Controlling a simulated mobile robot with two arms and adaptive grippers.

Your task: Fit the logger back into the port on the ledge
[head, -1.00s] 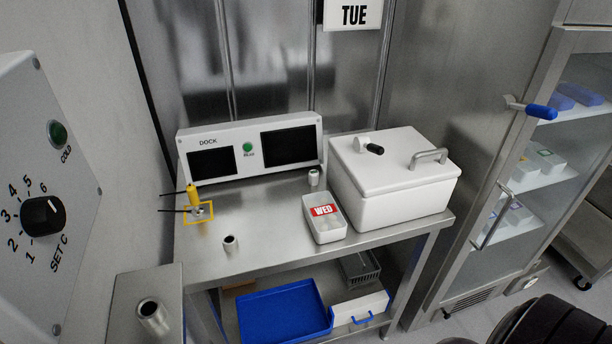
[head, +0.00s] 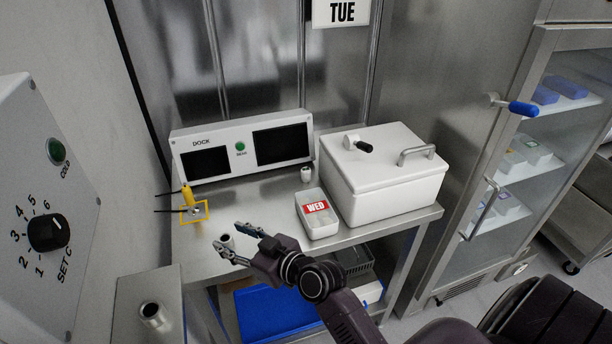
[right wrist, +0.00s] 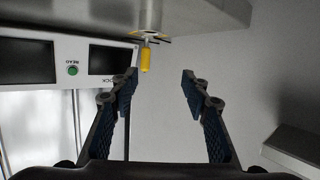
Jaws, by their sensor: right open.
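In the right wrist view the rod (right wrist: 145,57) shows upside down, beyond the fingertips and nearer the left one in the picture. My right gripper (head: 229,237) is open and empty, pointing left over the table's front, to the right of the rod. Its two fingers (right wrist: 160,76) are well apart. A metal tube, apparently the port (head: 151,312), stands on the steel ledge (head: 130,293) at lower left. My left gripper is not visible.
Another metal tube (head: 227,241) stands behind my right fingers. A dock (head: 241,164), a WED tray (head: 322,227), a small cylinder (head: 307,174) and a white lidded box (head: 390,190) stand on the table. A dial panel (head: 75,190) borders the left.

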